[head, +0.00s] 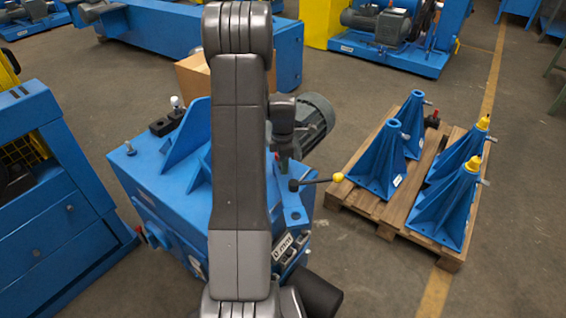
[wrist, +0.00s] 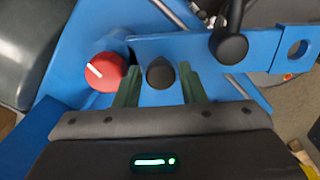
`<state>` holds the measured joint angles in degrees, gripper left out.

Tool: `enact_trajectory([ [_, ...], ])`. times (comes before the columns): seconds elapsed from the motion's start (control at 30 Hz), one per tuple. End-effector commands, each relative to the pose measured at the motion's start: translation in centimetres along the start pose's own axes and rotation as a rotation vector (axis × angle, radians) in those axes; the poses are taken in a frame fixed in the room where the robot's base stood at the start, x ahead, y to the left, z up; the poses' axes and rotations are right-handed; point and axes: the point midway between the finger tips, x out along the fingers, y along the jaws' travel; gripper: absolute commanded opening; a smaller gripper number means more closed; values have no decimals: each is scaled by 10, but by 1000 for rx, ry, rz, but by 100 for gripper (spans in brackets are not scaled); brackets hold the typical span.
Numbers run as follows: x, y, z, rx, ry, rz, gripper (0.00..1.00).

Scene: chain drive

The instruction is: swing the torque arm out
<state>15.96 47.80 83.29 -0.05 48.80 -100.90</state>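A flat blue bar, which looks like the torque arm (wrist: 190,45), runs from the middle to the right edge in the wrist view. It has a round hole near its right end. A black pointed knob (wrist: 160,75) sits just below its left end. My gripper (wrist: 159,67) has its two green fingers apart, one on each side of this knob, with gaps showing. A red knob with a white mark (wrist: 103,72) is left of the fingers. A black lever (wrist: 231,46) crosses over the bar. In the head view my arm hides much of the blue machine (head: 160,185).
A wooden pallet (head: 405,225) with several blue stands is at the right. A blue cabinet (head: 40,220) stands at the left. Open floor lies between the machine and the pallet.

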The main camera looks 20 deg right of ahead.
Motion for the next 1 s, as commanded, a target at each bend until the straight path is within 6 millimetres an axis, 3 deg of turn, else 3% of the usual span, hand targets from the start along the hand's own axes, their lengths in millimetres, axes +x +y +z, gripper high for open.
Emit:
enact_trajectory([
  [0.27,-8,0,0,0,0,1,37],
  [0.73,-105,1,0,0,-1,4,37],
  [1.0,-136,0,0,0,0,0,37],
])
